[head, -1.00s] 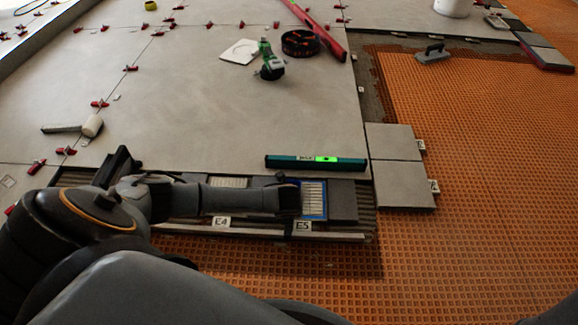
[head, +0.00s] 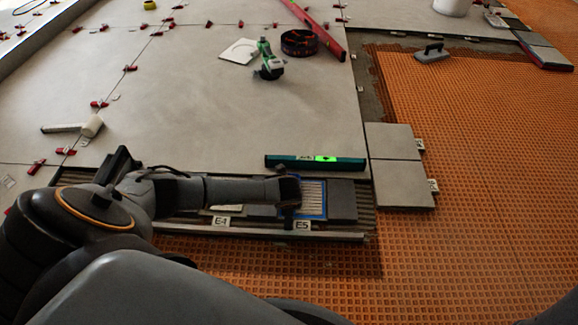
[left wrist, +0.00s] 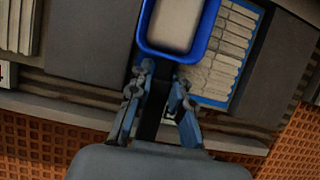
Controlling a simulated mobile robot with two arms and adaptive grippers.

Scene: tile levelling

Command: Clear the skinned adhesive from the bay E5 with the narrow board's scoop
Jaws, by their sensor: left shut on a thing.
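The bay E5 (head: 315,203) is a blue-edged recess with pale ribbed adhesive, above its E5 label (head: 302,226). In the left wrist view its ribbed strips (left wrist: 232,45) show right of the scoop. My left gripper (left wrist: 160,98) is shut on the black handle of the scoop (left wrist: 146,40), which has a blue rim and a pale greyish inside. The scoop overlaps the left part of the bay; I cannot tell whether it touches the adhesive. In the head view my left gripper (head: 290,190) is at the bay's left edge and largely hides the scoop. My right gripper is out of view.
A teal level (head: 315,162) with a lit green vial lies just beyond the bay. The E4 label (head: 220,221) is to the left. Grey tiles (head: 400,185) lie to the right. Orange matting (head: 480,230) spreads in front and right.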

